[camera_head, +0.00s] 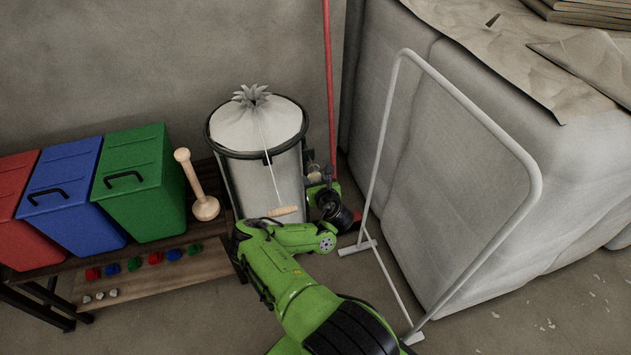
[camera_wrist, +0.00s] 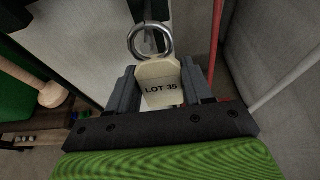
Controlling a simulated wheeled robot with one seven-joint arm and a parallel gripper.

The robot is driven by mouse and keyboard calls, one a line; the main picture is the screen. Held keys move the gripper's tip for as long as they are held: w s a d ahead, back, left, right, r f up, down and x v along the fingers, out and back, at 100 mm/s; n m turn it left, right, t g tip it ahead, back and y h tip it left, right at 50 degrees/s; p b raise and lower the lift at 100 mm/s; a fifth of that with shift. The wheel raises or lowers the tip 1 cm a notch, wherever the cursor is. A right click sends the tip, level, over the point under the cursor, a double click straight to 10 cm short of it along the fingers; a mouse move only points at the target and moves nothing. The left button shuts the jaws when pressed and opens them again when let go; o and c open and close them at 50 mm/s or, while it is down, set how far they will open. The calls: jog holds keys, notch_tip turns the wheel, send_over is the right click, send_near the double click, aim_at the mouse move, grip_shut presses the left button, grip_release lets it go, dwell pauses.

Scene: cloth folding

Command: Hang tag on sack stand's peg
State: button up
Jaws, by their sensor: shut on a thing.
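My gripper (camera_wrist: 158,75) is shut on a cream tag (camera_wrist: 160,88) marked "LOT 35". A metal ring (camera_wrist: 138,31) stands up from the tag's top edge, ahead of the fingers. In the head view my gripper (camera_head: 318,178) is low at the right side of the sack stand (camera_head: 209,140). The stand holds a tied pale sack (camera_head: 272,178). A cord with a wooden toggle (camera_head: 282,211) hangs down the sack's front. The stand's peg is not clear in either view, and I cannot tell whether the ring touches it.
Red (camera_head: 22,240), blue (camera_head: 62,195) and green (camera_head: 140,185) bins stand left on a wooden bench (camera_head: 180,268), with a wooden pestle-shaped tool (camera_head: 205,207) beside them. A red pole (camera_head: 329,80) stands behind my gripper. A white rail frame (camera_head: 388,120) and large wrapped block (camera_head: 470,140) are right.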

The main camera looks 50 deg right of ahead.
jog(key=shift+f, duration=0.1)
jog(key=o, duration=1.1)
jog(key=shift+o, duration=0.2)
jog(key=shift+o, duration=1.3)
